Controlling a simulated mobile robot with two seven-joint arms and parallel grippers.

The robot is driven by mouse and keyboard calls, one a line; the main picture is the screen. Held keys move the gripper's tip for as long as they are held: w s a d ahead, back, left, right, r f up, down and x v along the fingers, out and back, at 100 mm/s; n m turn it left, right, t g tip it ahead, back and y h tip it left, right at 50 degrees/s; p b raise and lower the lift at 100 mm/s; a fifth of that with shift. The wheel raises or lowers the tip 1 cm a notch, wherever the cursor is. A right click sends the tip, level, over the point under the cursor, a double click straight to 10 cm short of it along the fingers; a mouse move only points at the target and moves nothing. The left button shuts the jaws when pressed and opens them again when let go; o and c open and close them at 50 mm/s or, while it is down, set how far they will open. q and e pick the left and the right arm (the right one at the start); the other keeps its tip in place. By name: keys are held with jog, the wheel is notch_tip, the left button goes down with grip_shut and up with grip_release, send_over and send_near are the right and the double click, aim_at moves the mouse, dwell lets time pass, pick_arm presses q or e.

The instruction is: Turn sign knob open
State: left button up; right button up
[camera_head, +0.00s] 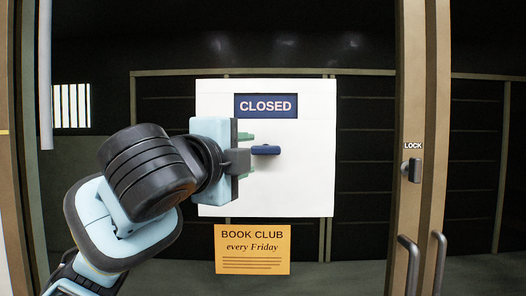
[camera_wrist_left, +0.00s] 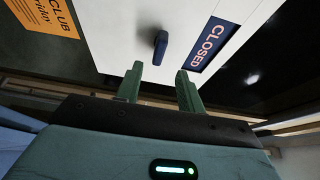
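The white sign panel (camera_head: 300,190) hangs upright on the dark glass door, with a navy label (camera_head: 265,106) reading CLOSED near its top. The dark blue sign knob (camera_head: 266,150) sticks out below the label, its bar lying level in the head view. It also shows in the wrist view, where the knob (camera_wrist_left: 160,43) is beyond my fingertips. My left gripper (camera_head: 247,154) is just left of the knob. In the wrist view its green fingers (camera_wrist_left: 159,78) are apart with nothing between them, short of the knob. My right gripper is out of view.
An orange BOOK CLUB notice (camera_head: 252,249) is below the panel. To the right, a tan door frame (camera_head: 411,60) carries a dark lock knob (camera_head: 413,170) under a LOCK label, with door handles (camera_head: 408,262) lower down. The space right of the sign knob is clear.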

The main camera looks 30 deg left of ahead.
aim_at(264, 151)
pick_arm(q)
jog(key=shift+w+a, duration=0.2)
jog(key=shift+w, duration=1.1)
jog(key=shift+w+a, duration=0.2)
jog(key=shift+w, duration=1.1)
jog(key=shift+w+a, duration=0.2)
jog(key=shift+w, duration=1.1)
grip_shut()
